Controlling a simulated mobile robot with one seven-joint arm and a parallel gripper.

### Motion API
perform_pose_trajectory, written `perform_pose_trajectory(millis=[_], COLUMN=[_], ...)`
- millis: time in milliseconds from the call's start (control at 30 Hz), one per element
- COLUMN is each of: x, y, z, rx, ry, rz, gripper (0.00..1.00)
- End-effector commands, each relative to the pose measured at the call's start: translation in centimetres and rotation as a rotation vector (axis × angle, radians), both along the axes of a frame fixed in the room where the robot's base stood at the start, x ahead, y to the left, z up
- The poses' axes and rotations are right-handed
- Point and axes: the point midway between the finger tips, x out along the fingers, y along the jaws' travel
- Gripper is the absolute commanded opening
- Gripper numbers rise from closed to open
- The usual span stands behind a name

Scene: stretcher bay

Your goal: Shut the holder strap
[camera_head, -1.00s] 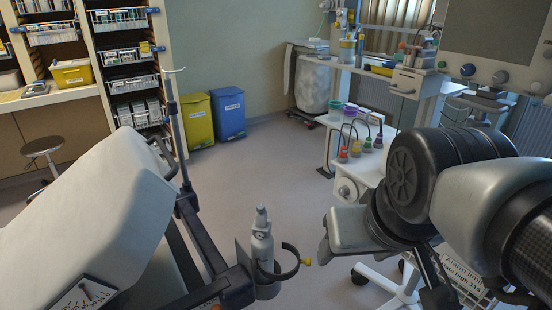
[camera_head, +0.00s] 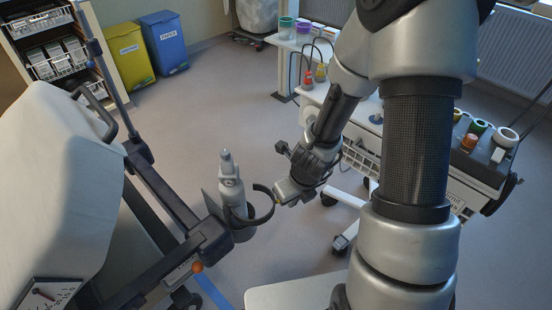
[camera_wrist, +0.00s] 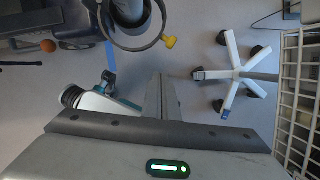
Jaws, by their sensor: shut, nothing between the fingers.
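The holder strap (camera_head: 271,204) is a dark curved band on the stretcher rail holder, bulging out to the right of a grey bottle (camera_head: 231,190) that stands upright. In the wrist view the strap (camera_wrist: 150,44) arcs around the bottle's near side, with a yellow tab (camera_wrist: 170,42) at its right end. I cannot tell whether the strap's end is fastened. My gripper (camera_head: 281,197) is shut and empty, just right of the strap in the head view. In the wrist view my gripper's fingers (camera_wrist: 159,80) are together below the tab, apart from it in the picture.
The stretcher (camera_head: 60,180) with its dark rail fills the left. An orange knob (camera_head: 197,267) sits below the holder. A white trolley (camera_head: 365,145) stands behind my arm, with a wheeled base (camera_wrist: 236,75) on the floor. Blue (camera_head: 164,45) and yellow bins stand at the back. Floor between is open.

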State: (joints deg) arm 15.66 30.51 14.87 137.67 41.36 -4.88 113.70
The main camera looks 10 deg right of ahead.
Motion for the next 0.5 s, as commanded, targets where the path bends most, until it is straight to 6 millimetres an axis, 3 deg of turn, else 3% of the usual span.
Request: perform_pose_trajectory(millis=[33,200,367,500], x=[-0.6,-1.2,-0.9,-0.2], y=[-0.2,-0.6,-0.6,-0.5], z=[-1.5,-3.6,-5.5,-8.3], rx=[0.016,0.038,0.038,0.039], ry=[0.025,0.05,0.053,0.054], rz=[-0.088,-0.24,-0.249,-0.245], gripper=[0.0,0.0,0.0,0.0])
